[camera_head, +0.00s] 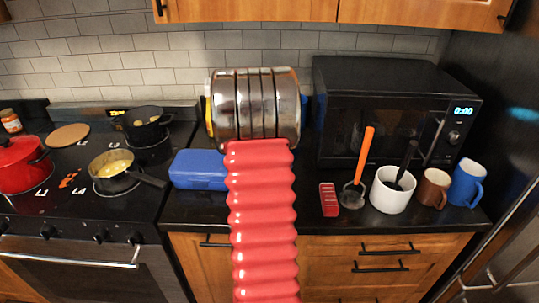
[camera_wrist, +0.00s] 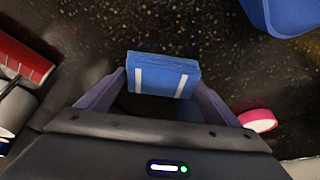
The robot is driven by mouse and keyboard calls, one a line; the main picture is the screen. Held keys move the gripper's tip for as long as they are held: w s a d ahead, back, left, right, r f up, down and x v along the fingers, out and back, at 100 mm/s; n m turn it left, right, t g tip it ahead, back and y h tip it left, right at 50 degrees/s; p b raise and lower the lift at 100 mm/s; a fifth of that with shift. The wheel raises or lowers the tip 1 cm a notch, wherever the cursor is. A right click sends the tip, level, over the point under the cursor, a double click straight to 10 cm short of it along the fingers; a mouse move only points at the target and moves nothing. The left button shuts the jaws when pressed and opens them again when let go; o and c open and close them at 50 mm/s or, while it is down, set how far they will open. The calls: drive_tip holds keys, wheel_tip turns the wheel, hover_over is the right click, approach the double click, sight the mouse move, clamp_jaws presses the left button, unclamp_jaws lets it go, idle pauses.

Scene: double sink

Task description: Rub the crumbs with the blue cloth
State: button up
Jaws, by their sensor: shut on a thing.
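The blue cloth (camera_wrist: 163,76) is a folded block with two white stripes in the wrist view. My gripper (camera_wrist: 162,84) is shut on it, with one dark purple finger at each end. The cloth is over the dark speckled countertop (camera_wrist: 95,25); whether it touches the surface I cannot tell. Pale specks lie across the counter beyond the cloth, but I cannot tell crumbs from the stone's pattern. In the head view my red arm and metal wrist hide the gripper and most of the counter behind them.
A blue box (camera_head: 199,169) lies left of my arm, beside the stove with pots (camera_head: 118,171). To the right are a red slotted item (camera_head: 329,199), a white pot (camera_head: 392,190), mugs (camera_head: 434,188) and a microwave (camera_head: 388,110).

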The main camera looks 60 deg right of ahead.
drive_tip(key=shift+s+d+f, duration=0.1)
drive_tip(key=shift+s, duration=0.3)
drive_tip(key=shift+s+a+r, duration=0.1)
drive_tip(key=shift+s+a, duration=0.1)
drive_tip(key=shift+a, duration=0.25)
drive_tip(key=shift+s+a+r, duration=0.1)
drive_tip(key=shift+s+a, duration=0.1)
drive_tip(key=shift+a, duration=0.2)
drive_tip(key=shift+w, duration=0.1)
drive_tip(key=shift+w+a+f, duration=0.1)
drive_tip(key=shift+w+a, duration=0.35)
drive_tip(key=shift+w, duration=0.45)
drive_tip(key=shift+w+a+f, duration=0.1)
drive_tip(key=shift+w+a, duration=0.35)
drive_tip(key=shift+w, duration=0.4)
drive_tip(key=shift+w+a+r, duration=0.1)
drive_tip(key=shift+w+a, duration=0.35)
drive_tip(key=shift+w, duration=0.45)
drive_tip(key=shift+w+a+r, duration=0.1)
drive_tip(key=shift+w+a, duration=0.35)
drive_tip(key=shift+w, duration=0.4)
